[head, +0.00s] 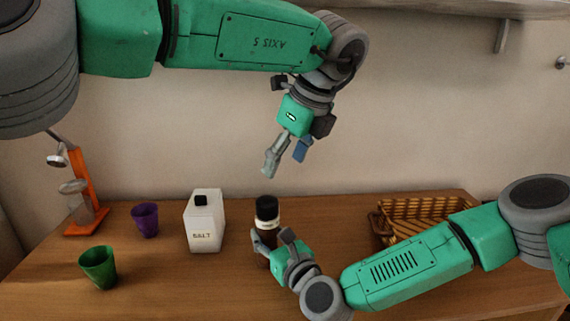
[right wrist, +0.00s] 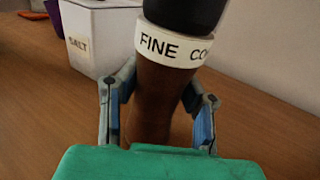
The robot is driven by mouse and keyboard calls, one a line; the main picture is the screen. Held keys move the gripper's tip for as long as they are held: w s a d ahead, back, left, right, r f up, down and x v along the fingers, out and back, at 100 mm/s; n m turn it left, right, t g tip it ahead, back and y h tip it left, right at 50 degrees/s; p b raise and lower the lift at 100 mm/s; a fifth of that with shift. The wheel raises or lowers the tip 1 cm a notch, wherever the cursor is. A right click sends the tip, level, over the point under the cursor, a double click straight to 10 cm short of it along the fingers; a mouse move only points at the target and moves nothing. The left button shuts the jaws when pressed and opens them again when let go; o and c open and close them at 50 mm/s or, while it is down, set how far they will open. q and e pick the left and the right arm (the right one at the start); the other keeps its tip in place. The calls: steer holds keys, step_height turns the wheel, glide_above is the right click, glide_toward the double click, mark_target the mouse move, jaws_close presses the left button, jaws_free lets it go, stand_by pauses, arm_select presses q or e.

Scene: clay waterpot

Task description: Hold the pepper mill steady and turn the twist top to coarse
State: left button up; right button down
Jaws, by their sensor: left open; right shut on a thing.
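The pepper mill (head: 266,219) stands upright on the wooden table, with a brown body, a white ring and a black twist top (head: 267,207). In the right wrist view the ring (right wrist: 180,46) reads "FINE" and part of a second word starting "CO". My right gripper (head: 276,245) is shut on the mill's brown body (right wrist: 155,90), below the ring, with one finger on each side. My left gripper (head: 285,162) is open and empty, pointing down above the twist top and apart from it. The mill's lower part is hidden behind my right gripper.
A white salt box (head: 204,222) stands left of the mill. Farther left are a purple cup (head: 145,220), a green cup (head: 99,267) and an orange stand (head: 86,205). A wicker basket (head: 430,207) sits at the right, behind my right arm.

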steer(key=c, duration=1)
jaws_free()
